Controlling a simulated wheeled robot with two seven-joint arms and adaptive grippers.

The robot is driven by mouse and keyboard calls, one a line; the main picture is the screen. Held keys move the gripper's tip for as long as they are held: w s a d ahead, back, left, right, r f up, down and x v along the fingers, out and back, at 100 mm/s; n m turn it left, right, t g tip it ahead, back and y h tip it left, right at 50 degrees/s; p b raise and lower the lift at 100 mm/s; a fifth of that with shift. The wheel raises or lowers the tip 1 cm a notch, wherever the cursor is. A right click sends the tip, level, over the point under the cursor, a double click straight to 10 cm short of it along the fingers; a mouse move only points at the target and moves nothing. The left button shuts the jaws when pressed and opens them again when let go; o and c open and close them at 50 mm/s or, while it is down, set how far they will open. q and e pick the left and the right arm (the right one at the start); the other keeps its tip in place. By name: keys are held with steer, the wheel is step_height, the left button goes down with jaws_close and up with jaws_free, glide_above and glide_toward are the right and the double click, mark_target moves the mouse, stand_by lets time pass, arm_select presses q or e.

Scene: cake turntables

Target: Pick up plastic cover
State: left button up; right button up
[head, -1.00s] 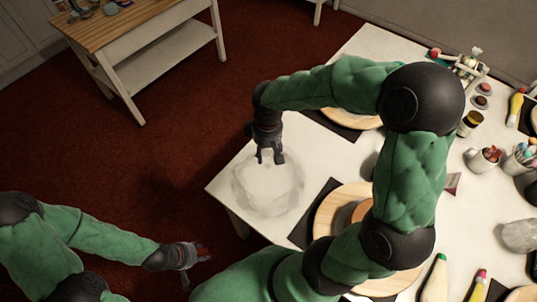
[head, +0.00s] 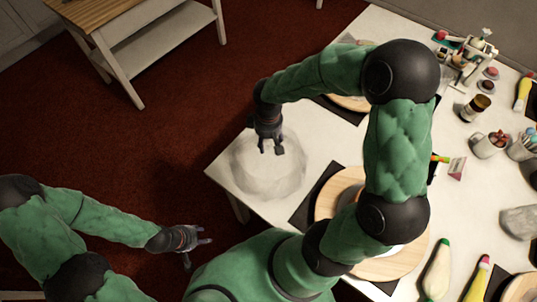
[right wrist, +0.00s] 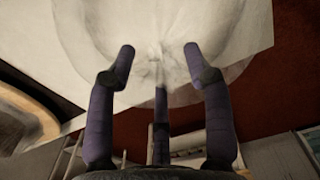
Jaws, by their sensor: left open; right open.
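The plastic cover (head: 262,181) is a pale, see-through, rounded piece at the near left corner of the white table. It also fills the upper middle of the right wrist view (right wrist: 150,22), with a crease between my fingertips. My right gripper (head: 271,149) is open and points down over the cover's far part. In the right wrist view its fingers (right wrist: 159,50) are spread across the cover near its edge; whether they touch it I cannot tell. My left gripper (head: 209,238) is open and empty, low over the red floor, away from the table.
On the white table (head: 320,141) stand round wooden turntables (head: 330,196) on dark mats, beside the cover. Piping bags (head: 437,268), a cup (head: 488,144) and small jars stand to the right. A wooden-topped side table (head: 100,14) is at the back left.

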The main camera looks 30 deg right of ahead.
steer(key=shift+f, duration=0.85)
steer(key=shift+r, duration=0.1)
jaws_close()
